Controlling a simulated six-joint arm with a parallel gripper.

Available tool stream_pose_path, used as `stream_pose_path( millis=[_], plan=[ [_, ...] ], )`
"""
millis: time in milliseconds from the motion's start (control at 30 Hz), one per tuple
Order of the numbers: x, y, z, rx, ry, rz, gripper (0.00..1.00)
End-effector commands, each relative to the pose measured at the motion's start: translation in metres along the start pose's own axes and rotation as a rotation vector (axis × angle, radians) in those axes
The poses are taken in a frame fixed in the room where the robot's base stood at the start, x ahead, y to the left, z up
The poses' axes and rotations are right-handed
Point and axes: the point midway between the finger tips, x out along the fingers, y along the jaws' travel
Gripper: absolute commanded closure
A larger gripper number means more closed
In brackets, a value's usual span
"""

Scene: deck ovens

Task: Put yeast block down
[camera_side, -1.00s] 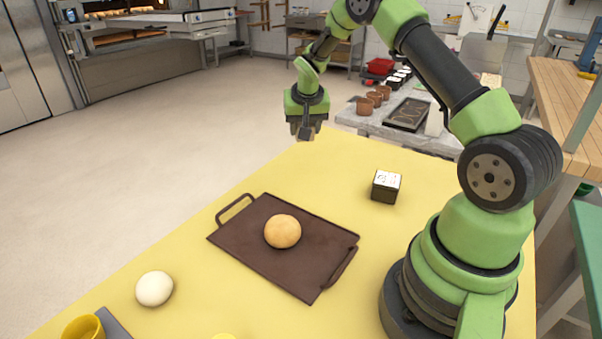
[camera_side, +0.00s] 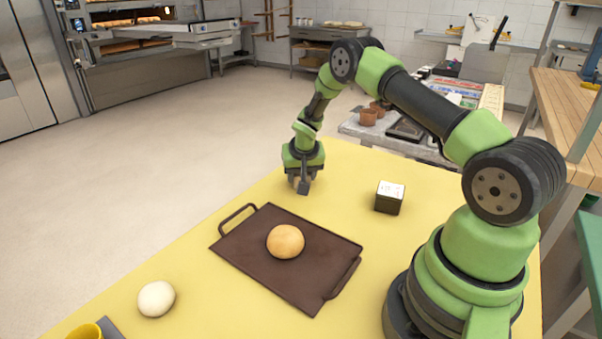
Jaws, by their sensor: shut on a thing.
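My gripper (camera_side: 302,187) points down just above or at the yellow table top (camera_side: 225,270), near its far edge and beyond the brown tray (camera_side: 262,265). It is shut on a small pale beige block, the yeast block (camera_side: 292,180), which shows only in part between and behind the dark fingers. I cannot tell whether the block touches the table.
A round bun (camera_side: 285,241) sits on the handled tray. A white ball (camera_side: 156,299) lies at the left front, near a yellow cup (camera_side: 84,332). A dark box with a white top (camera_side: 389,197) stands right of my gripper. Yellow table is clear between them.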

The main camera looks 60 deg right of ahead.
Motion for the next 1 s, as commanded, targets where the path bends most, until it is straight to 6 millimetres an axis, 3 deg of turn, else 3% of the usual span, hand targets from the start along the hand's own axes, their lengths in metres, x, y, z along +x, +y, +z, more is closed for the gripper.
stream_pose_path(
  millis=[133, 167, 267, 667, 1000],
  plan=[
    [0.002, 0.000, 0.001, 0.001, -0.001, 0.000, 0.77],
    [0.003, 0.000, 0.001, 0.001, -0.001, 0.001, 0.50],
    [0.003, 0.000, 0.001, 0.001, -0.001, 0.000, 0.27],
    [-0.006, 0.000, -0.001, 0.000, 0.001, 0.000, 0.27],
    [-0.070, -0.001, -0.001, 0.001, 0.004, -0.002, 0.27]
  ],
)
